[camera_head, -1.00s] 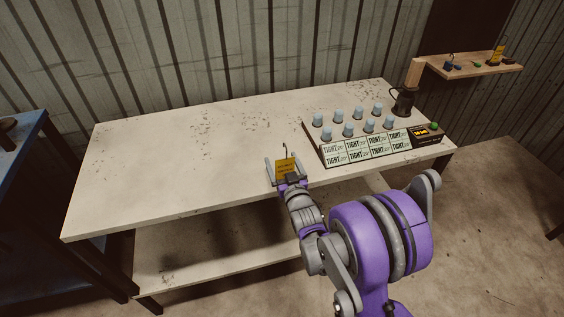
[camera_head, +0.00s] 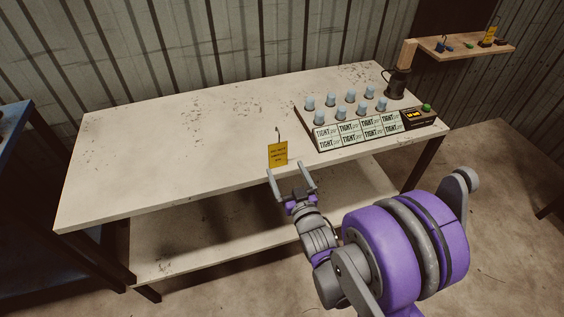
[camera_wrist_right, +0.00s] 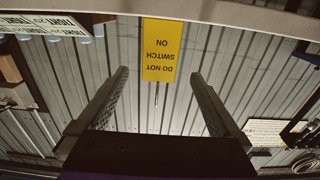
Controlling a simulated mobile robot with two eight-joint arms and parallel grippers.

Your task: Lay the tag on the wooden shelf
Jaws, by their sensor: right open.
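A yellow tag (camera_head: 278,155) with black text and a thin hook on top is at the front edge of the white table. In the right wrist view the tag (camera_wrist_right: 162,50) reads "DO NOT SWITCH ON" upside down. My right gripper (camera_head: 290,170) is open and empty just in front of the tag. In the wrist view the tag is beyond its fingertips and apart from them. What supports the tag is unclear. The wooden shelf (camera_head: 470,54) is on the wall at the upper right. My left gripper is not in view.
The shelf holds another yellow tag (camera_head: 490,34) and small dark, blue and green items. A panel (camera_head: 355,132) with "TIGHT" labels and several pale blue caps sits on the table's right, beside a dark mug-like object (camera_head: 397,83). The table's left half (camera_head: 150,150) is clear.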

